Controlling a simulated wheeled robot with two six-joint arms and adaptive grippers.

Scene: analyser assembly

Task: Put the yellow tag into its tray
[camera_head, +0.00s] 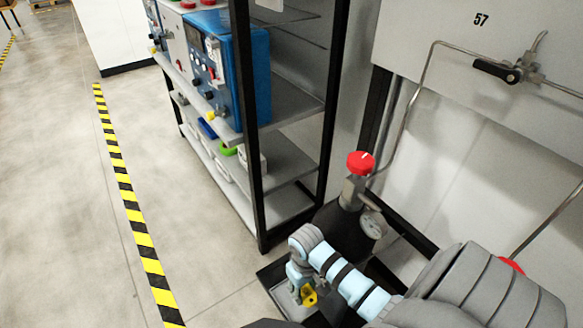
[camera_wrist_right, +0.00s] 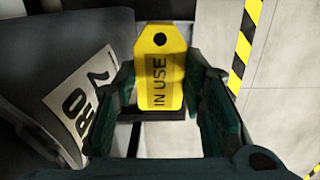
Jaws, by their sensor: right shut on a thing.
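The yellow tag (camera_head: 309,296) has a hole at its top and reads IN USE; its face shows clearly in the right wrist view (camera_wrist_right: 159,62). My right gripper (camera_head: 303,287) is shut on the tag, with one finger on each side of it. It holds the tag low, in front of the dark gas cylinder (camera_head: 343,232). A low black-edged base (camera_head: 272,272) with a grey surface lies below the gripper. I cannot tell whether this is the tag's tray. My left gripper is not in view.
The cylinder has a red-capped valve (camera_head: 361,163) and a gauge (camera_head: 373,225). A black-framed shelf rack (camera_head: 262,200) with blue instruments (camera_head: 243,85) stands behind. Steel piping (camera_head: 415,90) runs along the right wall. The floor left of the striped tape (camera_head: 127,193) is clear.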

